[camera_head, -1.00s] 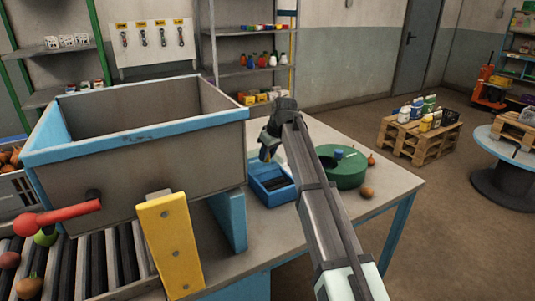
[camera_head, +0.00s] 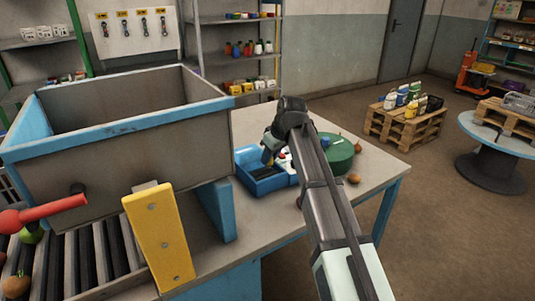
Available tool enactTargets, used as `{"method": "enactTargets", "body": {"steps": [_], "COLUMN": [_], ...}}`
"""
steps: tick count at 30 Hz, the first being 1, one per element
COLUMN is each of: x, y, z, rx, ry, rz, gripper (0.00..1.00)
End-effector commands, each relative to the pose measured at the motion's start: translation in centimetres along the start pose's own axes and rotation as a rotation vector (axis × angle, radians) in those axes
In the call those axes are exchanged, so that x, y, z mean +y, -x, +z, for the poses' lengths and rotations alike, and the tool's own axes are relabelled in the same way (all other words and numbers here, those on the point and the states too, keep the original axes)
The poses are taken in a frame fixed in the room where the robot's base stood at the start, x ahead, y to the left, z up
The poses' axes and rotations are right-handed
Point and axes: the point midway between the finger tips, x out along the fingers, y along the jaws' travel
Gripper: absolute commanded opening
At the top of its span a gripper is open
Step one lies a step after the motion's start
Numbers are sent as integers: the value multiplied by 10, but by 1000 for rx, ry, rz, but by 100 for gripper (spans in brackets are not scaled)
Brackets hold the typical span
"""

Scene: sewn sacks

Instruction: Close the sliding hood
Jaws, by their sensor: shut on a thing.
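My gripper (camera_head: 268,154) is above the blue open box (camera_head: 264,186) on the table, its tips pointing down. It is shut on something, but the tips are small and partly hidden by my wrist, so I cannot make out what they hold. The blue box has a dark inside, with small red and white bits by its right side. A green round container (camera_head: 341,153) stands right of my arm, partly covered by it. I cannot tell for sure which part is the sliding hood.
A large grey hopper with a blue rim (camera_head: 150,122) stands at left over rollers (camera_head: 88,262). A red handle (camera_head: 52,209) and a yellow bracket (camera_head: 157,238) stick out in front. An onion (camera_head: 354,179) lies near the table's (camera_head: 375,171) right edge.

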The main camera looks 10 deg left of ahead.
Motion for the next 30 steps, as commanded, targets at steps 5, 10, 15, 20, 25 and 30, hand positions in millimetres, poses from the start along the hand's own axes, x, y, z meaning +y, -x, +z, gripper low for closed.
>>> {"method": "enactTargets", "body": {"steps": [5,10,15,20,25,30], "x": [-1,-1,-1,0,-1,0], "y": [1,1,0,4,22,52], "z": [5,4,3,2,2,2], "rx": [-10,-8,-7,-6,-6,-4], "ry": [-1,-1,-1,-1,-1,-1], "rz": [-1,-1,-1,-1,-1,0], "gripper": [38,55,55,55,55,55]}}
